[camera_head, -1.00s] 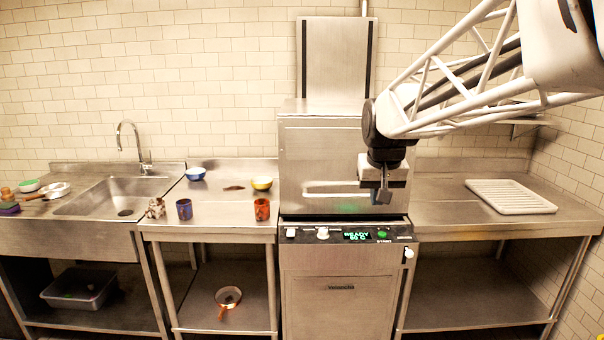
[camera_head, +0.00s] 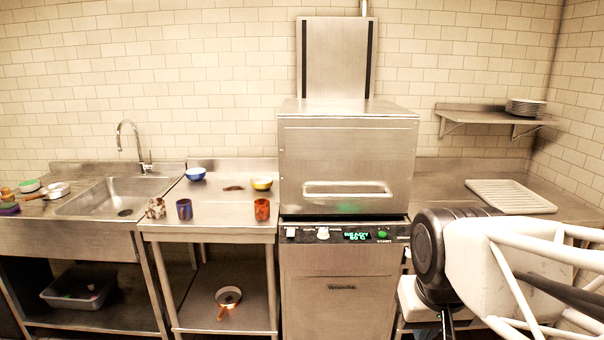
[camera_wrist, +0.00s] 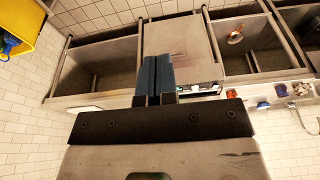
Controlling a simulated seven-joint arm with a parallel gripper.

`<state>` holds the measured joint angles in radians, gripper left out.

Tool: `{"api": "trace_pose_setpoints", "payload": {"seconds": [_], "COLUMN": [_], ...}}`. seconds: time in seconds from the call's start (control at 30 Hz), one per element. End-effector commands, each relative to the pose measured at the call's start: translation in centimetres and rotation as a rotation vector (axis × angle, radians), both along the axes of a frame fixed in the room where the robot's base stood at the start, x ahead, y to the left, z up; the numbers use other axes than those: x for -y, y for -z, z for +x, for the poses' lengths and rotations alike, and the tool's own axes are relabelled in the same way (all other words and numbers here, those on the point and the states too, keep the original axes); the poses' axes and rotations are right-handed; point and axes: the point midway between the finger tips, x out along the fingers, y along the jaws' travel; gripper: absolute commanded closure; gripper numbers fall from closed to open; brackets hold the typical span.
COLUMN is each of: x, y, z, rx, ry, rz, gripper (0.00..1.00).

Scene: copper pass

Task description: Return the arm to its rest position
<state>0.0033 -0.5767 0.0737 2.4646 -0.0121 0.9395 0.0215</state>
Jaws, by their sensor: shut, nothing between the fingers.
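My gripper (camera_wrist: 154,78) shows in the wrist view with its two blue-grey fingers pressed together and nothing between them. In the head view my arm is folded low at the right, in front of the right-hand counter, and the gripper's fingers (camera_head: 447,322) are partly cut off by the bottom edge. The gripper is apart from the dishwasher (camera_head: 345,160), which stands at the centre with its hood down and its display lit green.
Several cups and bowls stand on the left counter (camera_head: 220,225) beside the sink (camera_head: 115,196). A copper pan (camera_head: 228,297) sits on the lower shelf. A yellow bin (camera_wrist: 22,30) shows in the wrist view.

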Motion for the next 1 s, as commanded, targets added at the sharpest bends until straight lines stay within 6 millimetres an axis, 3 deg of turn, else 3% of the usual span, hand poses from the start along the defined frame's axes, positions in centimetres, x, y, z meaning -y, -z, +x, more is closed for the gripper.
{"api": "trace_pose_setpoints", "payload": {"seconds": [0.1,0.3,1.0], "x": [0.1,0.1,0.1], "y": [1.2,2.2,2.3], "z": [-2.1,-3.7,-3.8], "rx": [-0.004,-0.008,-0.008], "ry": [0.001,0.001,0.001], "rz": [0.0,0.0,0.0], "gripper": [1.0,1.0,1.0]}}
